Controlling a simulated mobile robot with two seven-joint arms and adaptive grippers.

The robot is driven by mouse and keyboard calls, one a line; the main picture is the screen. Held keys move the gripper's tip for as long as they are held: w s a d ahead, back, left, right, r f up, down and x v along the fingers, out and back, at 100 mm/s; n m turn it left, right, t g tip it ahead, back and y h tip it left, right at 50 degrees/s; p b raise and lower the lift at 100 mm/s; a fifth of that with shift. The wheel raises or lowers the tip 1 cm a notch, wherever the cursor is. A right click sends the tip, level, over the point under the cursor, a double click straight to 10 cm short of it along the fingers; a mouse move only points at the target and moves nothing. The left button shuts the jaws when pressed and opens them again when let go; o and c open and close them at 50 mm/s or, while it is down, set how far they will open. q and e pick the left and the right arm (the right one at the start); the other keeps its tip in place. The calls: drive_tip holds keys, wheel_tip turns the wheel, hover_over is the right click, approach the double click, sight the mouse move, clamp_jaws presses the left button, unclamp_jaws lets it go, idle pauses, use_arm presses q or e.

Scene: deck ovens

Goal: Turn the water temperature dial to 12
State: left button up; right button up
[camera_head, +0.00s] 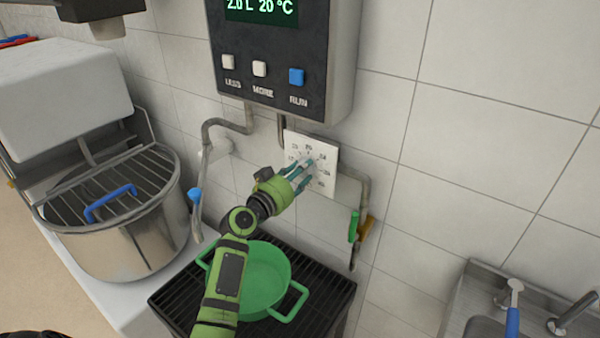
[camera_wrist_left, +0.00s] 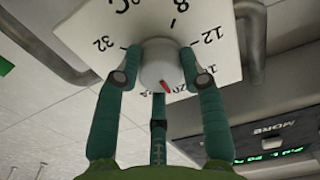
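The water temperature dial is a round white knob (camera_wrist_left: 160,64) with a red pointer mark, on a white numbered plate (camera_head: 328,158) fixed to the tiled wall. In the left wrist view the red mark is at the knob's lower edge, on the side of the partly hidden 20; the 12 stands at the upper right of the plate (camera_wrist_left: 225,50). My left gripper (camera_head: 302,176) is at the dial. In the left wrist view its fingers (camera_wrist_left: 160,75) close around the knob, two at its sides and one below. My right gripper is not in view.
A dark control box (camera_head: 275,60) above the plate reads 2.0 L and 20 °C. Pipes and a green-handled valve (camera_head: 354,226) are close by. A green pot (camera_head: 265,275) stands on a black grate below my left arm. A steel mixer bowl (camera_head: 120,235) is at left.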

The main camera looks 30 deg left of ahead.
use_arm(q)
drive_tip(key=shift+f, duration=0.2)
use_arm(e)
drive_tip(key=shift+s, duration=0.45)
